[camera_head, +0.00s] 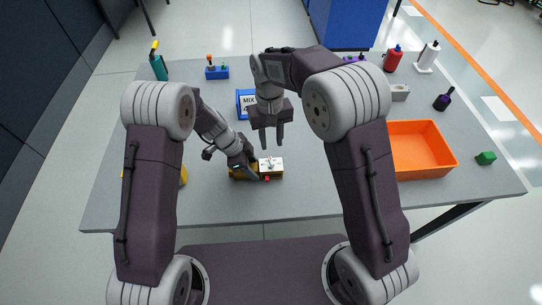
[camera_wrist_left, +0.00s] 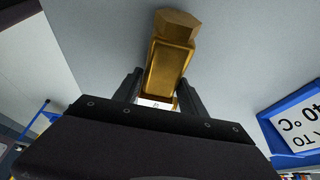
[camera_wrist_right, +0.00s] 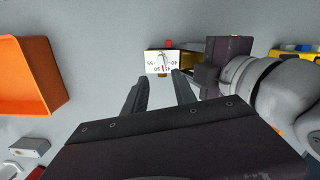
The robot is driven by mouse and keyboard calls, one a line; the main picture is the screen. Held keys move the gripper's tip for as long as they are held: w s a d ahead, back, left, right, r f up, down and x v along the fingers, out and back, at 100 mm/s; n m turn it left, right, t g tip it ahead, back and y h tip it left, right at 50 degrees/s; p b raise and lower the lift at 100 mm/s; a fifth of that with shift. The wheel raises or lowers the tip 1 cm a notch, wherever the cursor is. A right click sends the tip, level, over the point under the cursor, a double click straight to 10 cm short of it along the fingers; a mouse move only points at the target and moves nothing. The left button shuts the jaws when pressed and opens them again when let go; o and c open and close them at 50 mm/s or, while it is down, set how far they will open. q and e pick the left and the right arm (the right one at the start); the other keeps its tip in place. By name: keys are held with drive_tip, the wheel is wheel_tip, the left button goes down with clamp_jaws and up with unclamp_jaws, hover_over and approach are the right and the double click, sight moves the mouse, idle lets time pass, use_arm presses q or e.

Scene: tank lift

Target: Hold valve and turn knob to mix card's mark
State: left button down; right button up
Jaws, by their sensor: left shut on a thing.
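The brass valve (camera_head: 240,174) lies on the table; it also shows in the left wrist view (camera_wrist_left: 168,68). My left gripper (camera_head: 248,170) is shut around its brass body. A white dial plate (camera_head: 277,167) is on the valve's right part, with a red spot at the near edge. In the right wrist view the plate (camera_wrist_right: 152,60) carries small numbers and a thin red pointer; its exact reading is unclear. My right gripper (camera_head: 270,142) is open and empty, apart from the plate. The blue-framed mix card (camera_head: 243,97) stands behind; the left wrist view shows "40 °C" on it (camera_wrist_left: 300,115).
Bottles and a grey box (camera_head: 400,92) stand at the back right. A blue stand (camera_head: 217,73) and a green bottle (camera_head: 158,66) are at the back left. The front is clear.

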sight(271, 160)
wheel_tip(271, 160, up, 4)
drive_tip(key=shift+t, duration=0.4)
drive_tip(key=f, duration=1.2)
drive_tip(key=shift+s+f, duration=0.1)
drive_tip(key=shift+s, duration=0.3)
clamp_jaws()
